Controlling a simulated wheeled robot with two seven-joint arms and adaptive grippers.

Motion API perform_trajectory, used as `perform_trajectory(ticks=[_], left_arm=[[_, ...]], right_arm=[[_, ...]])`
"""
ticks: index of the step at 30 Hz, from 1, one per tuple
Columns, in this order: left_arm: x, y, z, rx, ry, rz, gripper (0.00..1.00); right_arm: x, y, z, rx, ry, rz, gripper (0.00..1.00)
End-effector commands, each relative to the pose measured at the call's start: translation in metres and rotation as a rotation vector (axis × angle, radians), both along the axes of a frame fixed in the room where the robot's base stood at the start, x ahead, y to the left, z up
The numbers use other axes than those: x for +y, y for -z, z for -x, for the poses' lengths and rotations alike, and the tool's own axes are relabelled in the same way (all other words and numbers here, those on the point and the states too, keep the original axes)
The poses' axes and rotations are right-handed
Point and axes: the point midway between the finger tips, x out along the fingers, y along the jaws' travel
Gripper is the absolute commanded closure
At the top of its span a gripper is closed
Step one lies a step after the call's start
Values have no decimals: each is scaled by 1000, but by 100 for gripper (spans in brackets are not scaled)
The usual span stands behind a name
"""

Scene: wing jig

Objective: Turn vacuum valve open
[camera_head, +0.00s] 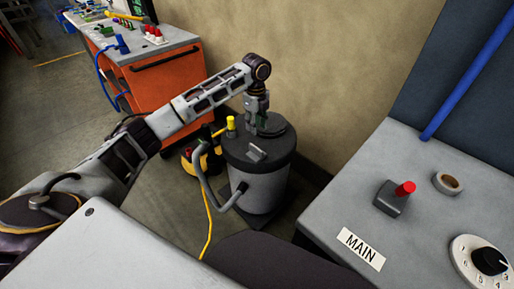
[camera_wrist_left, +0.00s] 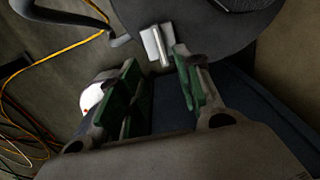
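A grey canister (camera_head: 257,190) with a dark lid stands on the floor in the head view. A small light grey lever-like piece (camera_head: 257,152) sits on the lid; I cannot tell whether it is the vacuum valve. A yellow piece (camera_head: 230,123) stands upright behind the canister's left side. My left gripper (camera_head: 257,128) points down over the back of the lid. In the left wrist view its green-padded fingers (camera_wrist_left: 155,60) are apart with nothing held between them. A pale grey block (camera_wrist_left: 157,45) at the lid's edge appears just beyond the fingertips. My right gripper is out of view.
A grey hose (camera_head: 203,180) loops along the canister's left side, and a yellow cable (camera_head: 207,220) runs on the floor. A wall stands close behind. A grey bench (camera_head: 340,210) with a red-tipped switch (camera_head: 398,195) and a dial (camera_head: 485,262) is at right. An orange cabinet (camera_head: 165,95) stands at back left.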

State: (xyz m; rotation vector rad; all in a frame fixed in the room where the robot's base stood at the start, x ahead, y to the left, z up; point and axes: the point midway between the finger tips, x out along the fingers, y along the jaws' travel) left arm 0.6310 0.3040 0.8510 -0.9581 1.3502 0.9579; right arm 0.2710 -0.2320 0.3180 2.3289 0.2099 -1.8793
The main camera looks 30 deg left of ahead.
Motion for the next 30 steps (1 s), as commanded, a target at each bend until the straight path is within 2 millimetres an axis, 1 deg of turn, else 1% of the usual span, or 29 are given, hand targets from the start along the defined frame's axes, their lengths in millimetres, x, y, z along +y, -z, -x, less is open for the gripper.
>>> perform_trajectory(ticks=[8,14,20,30], left_arm=[[0,3,0,0,-1,0,65],[0,16,0,2,-1,-1,65],[0,39,1,2,-1,-2,65],[0,84,1,2,-1,-1,65]], right_arm=[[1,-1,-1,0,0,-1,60],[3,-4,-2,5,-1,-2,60],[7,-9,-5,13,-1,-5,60],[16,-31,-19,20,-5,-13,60]])
